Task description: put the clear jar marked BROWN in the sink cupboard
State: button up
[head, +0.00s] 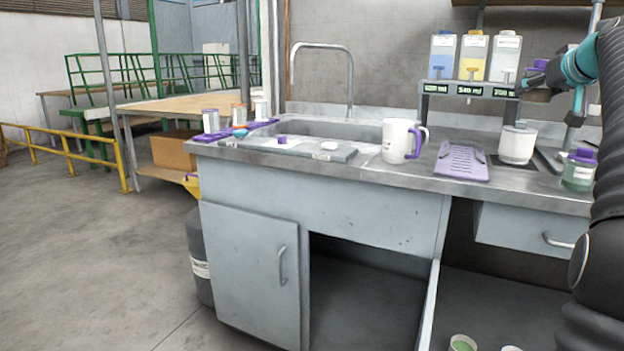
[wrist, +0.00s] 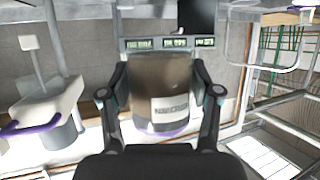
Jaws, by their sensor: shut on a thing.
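My gripper (wrist: 160,93) is shut on a clear jar (wrist: 158,85) with brown contents. In the wrist view the jar appears upside down, its label reading BROWN and its purple lid at the bottom of the picture. The sink cupboard (head: 325,205) is below the counter at centre. A grey door (head: 250,270) with a handle covers its left part, and a dark open bay (head: 365,285) is to the right.
On the counter are a white pitcher (head: 397,142), a purple rack (head: 461,162), a white lidded pot (head: 517,144) and a purple-lidded jar with green contents (head: 579,172). Dispensers (head: 472,58) stand behind. A drawer (head: 520,228) is at right. The floor at left is clear.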

aim_at(541, 68)
jog(key=shift+f, duration=0.7)
jog(key=shift+w+r, duration=0.1)
jog(key=shift+r, duration=2.8)
jog(key=shift+r, duration=0.15)
jog(key=shift+f, duration=0.35)
jog(key=shift+f, duration=2.55)
jog(key=shift+r, duration=2.55)
